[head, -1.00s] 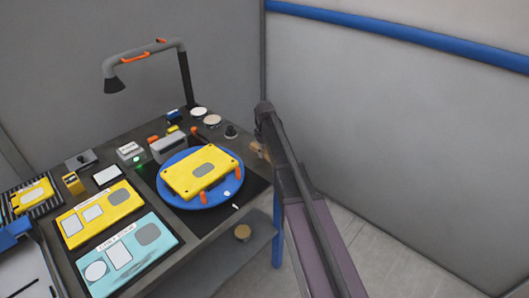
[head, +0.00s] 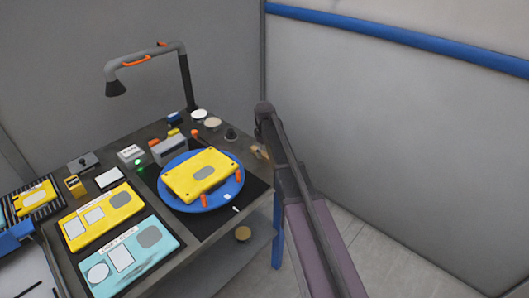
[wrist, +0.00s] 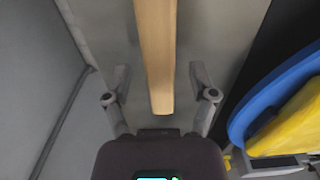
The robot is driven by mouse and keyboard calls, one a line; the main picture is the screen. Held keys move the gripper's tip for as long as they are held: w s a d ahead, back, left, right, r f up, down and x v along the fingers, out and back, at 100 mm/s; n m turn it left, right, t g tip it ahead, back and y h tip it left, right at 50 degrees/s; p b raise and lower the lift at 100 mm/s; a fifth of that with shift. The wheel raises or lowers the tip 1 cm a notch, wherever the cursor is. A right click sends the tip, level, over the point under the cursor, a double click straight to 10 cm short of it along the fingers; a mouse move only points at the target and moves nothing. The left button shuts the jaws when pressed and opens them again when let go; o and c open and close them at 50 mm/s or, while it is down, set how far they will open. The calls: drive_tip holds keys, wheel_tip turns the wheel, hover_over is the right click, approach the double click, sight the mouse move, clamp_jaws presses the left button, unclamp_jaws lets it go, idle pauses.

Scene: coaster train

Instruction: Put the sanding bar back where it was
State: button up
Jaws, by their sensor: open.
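A pale wooden bar (wrist: 156,60), which looks like the sanding bar, runs from the top edge of the wrist view down between my fingers. My gripper (wrist: 159,72) is open, with one finger on each side of the bar and a clear gap on both sides. The bar's near end lies close to the palm. Whether it touches the grey surface behind it I cannot tell. In the head view a small tan piece (head: 262,152) shows beside my arm at the bench's right edge; my gripper is mostly hidden there.
A blue turntable (head: 234,190) carries a yellow panel (head: 195,180) on the dark bench. Yellow and light-blue boards, small boxes and round tins fill the left and back. A lamp (head: 145,58) stands at the back. A wall closes the right side.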

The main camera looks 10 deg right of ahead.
sight(265, 154)
wheel_tip(265, 154, up, 11)
drive_tip(key=p, duration=1)
drive_tip(key=shift+s+f, duration=0.1)
drive_tip(key=shift+f, duration=0.05)
idle(0.5)
drive_tip(key=s+m, duration=0.7)
drive_tip(key=s, duration=2.2)
